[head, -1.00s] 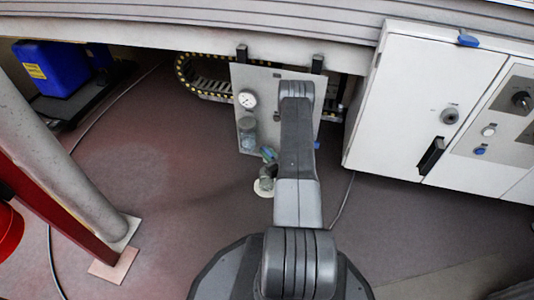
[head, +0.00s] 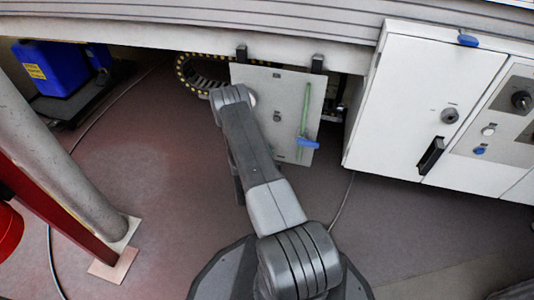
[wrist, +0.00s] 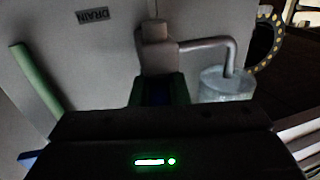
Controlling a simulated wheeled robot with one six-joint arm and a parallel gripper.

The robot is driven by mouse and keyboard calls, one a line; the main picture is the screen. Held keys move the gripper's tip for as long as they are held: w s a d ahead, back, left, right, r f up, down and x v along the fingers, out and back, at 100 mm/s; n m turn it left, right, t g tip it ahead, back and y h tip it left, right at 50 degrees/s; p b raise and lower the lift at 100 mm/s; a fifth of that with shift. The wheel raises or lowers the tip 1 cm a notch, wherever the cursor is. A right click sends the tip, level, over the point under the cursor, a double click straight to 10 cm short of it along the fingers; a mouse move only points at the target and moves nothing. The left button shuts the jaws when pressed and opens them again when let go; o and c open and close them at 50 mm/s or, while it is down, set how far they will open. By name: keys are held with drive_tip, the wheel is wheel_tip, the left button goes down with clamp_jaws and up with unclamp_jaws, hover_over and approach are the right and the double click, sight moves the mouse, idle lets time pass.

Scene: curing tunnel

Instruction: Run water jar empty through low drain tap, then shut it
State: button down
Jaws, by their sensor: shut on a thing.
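In the wrist view, a clear jar (wrist: 228,84) sits at the right with a bent grey pipe (wrist: 207,44) running from it to the drain tap's grey body (wrist: 155,50). My gripper (wrist: 158,92) is at this tap, shut on its dark blue handle, which shows only as a sliver between the fingers. The jar's water level and any flow are too dark to tell. A DRAIN label (wrist: 93,16) is on the panel beside the tap.
The pale panel (head: 270,88) carries a green upright strip (head: 306,102) with a blue lever (head: 307,143) at its right side. A white cabinet (head: 410,110) stands right. A grey post (head: 60,150) and a blue container (head: 52,68) are left. Floor between is clear.

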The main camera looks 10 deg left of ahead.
drive_tip(key=shift+m+h, duration=0.3)
drive_tip(key=shift+h, duration=0.1)
drive_tip(key=c, duration=1.4)
unclamp_jaws()
drive_tip(key=shift+s, duration=0.1)
